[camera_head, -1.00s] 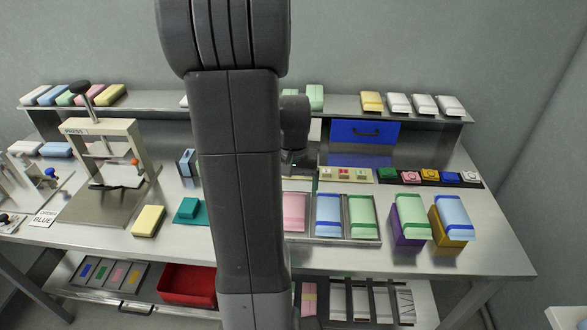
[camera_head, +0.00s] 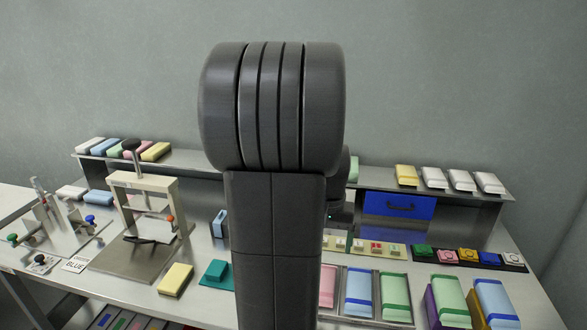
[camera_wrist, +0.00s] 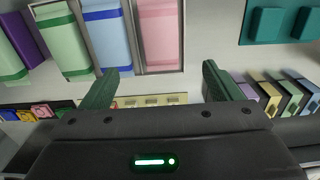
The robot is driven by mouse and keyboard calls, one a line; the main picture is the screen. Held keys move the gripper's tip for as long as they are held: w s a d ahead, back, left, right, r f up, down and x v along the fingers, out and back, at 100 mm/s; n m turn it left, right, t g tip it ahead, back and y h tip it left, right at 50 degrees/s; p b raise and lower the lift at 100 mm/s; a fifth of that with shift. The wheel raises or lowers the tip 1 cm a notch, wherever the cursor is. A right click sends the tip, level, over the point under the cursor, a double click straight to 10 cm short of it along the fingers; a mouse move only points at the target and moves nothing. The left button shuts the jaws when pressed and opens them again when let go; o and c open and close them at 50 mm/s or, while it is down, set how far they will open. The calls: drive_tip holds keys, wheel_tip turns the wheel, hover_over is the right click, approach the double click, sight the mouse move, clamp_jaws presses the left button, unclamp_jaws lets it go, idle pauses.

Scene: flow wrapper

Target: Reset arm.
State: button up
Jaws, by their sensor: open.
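My gripper (camera_wrist: 158,72) is open and empty in the wrist view, its two dark green fingers spread apart. Past the fingers is the bench, with a tray (camera_wrist: 160,74) of wrapped packs: a pink pack (camera_wrist: 160,32), a blue pack (camera_wrist: 109,40) and a green pack (camera_wrist: 62,42). The fingers appear apart from these things. In the head view my arm stands upright in the middle and hides most of the gripper and the bench centre.
Coloured stamps (camera_head: 467,255) line the right side.

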wheel_tip(320, 180, down, 13)
drive_tip(key=shift+f+b, duration=0.1)
drive_tip(key=shift+b, duration=0.2)
drive_tip(key=shift+s+f, duration=0.15)
idle(0.4)
